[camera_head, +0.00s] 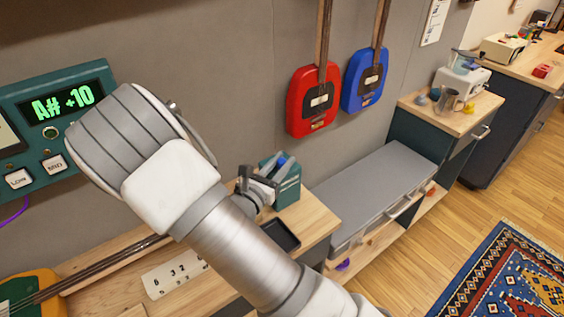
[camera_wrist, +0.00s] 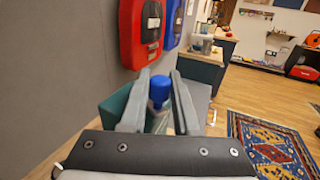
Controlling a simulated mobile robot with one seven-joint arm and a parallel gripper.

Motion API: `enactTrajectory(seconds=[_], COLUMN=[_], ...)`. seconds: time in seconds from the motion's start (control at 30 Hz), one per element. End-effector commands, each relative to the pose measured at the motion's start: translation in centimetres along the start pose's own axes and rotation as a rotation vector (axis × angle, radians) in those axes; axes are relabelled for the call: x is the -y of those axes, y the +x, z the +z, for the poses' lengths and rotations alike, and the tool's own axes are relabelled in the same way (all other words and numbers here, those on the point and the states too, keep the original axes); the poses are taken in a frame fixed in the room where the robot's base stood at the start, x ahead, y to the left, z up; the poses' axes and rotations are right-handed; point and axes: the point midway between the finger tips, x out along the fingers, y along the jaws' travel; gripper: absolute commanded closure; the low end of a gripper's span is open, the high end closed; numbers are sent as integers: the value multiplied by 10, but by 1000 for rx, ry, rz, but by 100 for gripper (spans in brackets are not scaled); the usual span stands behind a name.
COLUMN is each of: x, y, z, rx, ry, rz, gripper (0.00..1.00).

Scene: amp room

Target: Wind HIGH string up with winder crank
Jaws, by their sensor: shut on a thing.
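My gripper (camera_head: 262,182) is at the teal holder (camera_head: 288,188) on the bench's far right end. In the wrist view my gripper (camera_wrist: 158,100) has its two dark fingers on either side of a blue-topped tool (camera_wrist: 159,88), shut on it. The tool looks like the winder crank; its lower part is mostly hidden. A stringed instrument (camera_head: 30,290) with a yellow and green body lies at the bench's left, its neck running right. My arm hides part of the bench, and I cannot tell the HIGH string apart.
A black tray (camera_head: 280,236) and a white numbered plate (camera_head: 172,277) lie on the bench. Red (camera_head: 313,100) and blue (camera_head: 364,80) instruments hang on the wall. A grey-topped chest (camera_head: 375,190) stands right of the bench. Open floor lies beyond, with a patterned rug (camera_head: 510,275).

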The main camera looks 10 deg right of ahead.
Motion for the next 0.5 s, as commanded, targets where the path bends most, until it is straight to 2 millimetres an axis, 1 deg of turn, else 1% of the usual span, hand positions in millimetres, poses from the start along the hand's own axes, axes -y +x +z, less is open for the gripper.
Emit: enactTrajectory(seconds=[0.27,0.5], x=[-5,-14], y=[-3,-6], z=[0,0], rx=[-1,-1], ry=[3,4], rz=[-96,-280], gripper=[100,100])
